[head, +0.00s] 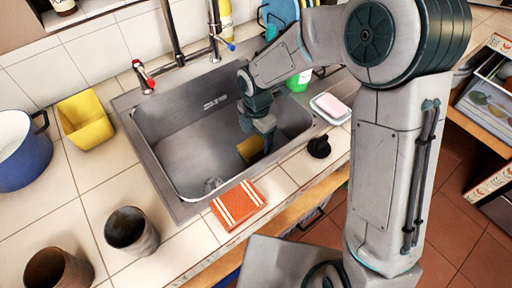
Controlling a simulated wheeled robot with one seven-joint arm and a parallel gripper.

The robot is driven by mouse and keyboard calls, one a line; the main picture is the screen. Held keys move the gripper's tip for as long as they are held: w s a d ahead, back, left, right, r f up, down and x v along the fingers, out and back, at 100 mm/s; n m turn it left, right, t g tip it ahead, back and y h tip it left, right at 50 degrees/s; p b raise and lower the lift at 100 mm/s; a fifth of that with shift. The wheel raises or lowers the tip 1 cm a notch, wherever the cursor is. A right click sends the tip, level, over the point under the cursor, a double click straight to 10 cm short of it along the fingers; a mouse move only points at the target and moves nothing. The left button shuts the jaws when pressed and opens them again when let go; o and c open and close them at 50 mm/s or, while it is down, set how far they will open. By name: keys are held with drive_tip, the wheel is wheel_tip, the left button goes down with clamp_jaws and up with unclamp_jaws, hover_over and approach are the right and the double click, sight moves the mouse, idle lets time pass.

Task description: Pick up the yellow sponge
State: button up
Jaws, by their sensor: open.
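The yellow sponge (244,151) is in the metal sink (180,140), toward its right side. It looks propped or lying low against the sink's wall; the exact lie is too small to tell. My gripper (267,144) reaches down into the sink from the upper right, right beside the sponge in the picture, and covers part of it. The gripper is open. Its fingers are small and dark here, and I cannot tell whether they touch the sponge.
An orange striped cloth (238,205) lies at the front rim. A soap dish (331,108), a black stopper (319,147), a yellow tub (86,120), a blue pot (22,150) and dark cups (131,231) stand on the counter.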

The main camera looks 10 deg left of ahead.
sight(254, 144)
drive_tip(key=f, duration=0.5)
drive_tip(key=shift+a, duration=0.3)
drive_tip(key=shift+c, duration=0.3)
drive_tip(key=c, duration=1)
